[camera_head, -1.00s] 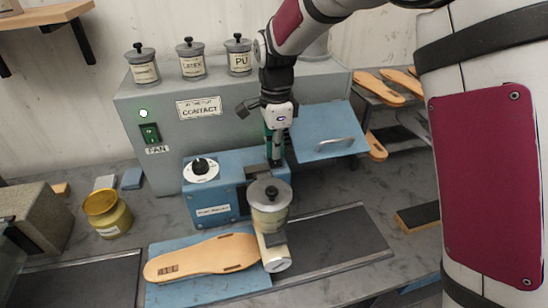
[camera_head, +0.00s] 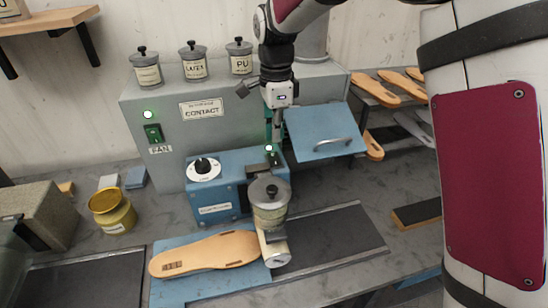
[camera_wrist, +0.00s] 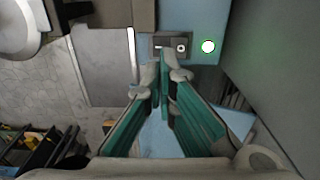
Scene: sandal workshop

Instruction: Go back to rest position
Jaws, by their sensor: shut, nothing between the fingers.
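My gripper (camera_head: 274,138) is shut and empty, just above the blue machine (camera_head: 217,209) with the white dial (camera_head: 203,169). In the wrist view its teal fingers (camera_wrist: 163,62) meet beside a small rocker switch (camera_wrist: 171,47). A lit green lamp (camera_wrist: 208,46) is beside that switch. The lamp also glows in the head view (camera_head: 268,148). Whether the fingertips touch the switch I cannot tell.
A lidded pot (camera_head: 270,205) stands in front of the machine. A tan insole (camera_head: 205,254) lies on a blue board (camera_head: 205,289). Behind is a grey cabinet (camera_head: 226,130) with jars on top and an open blue flap (camera_head: 320,130). An open yellow tin (camera_head: 112,211) stands left.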

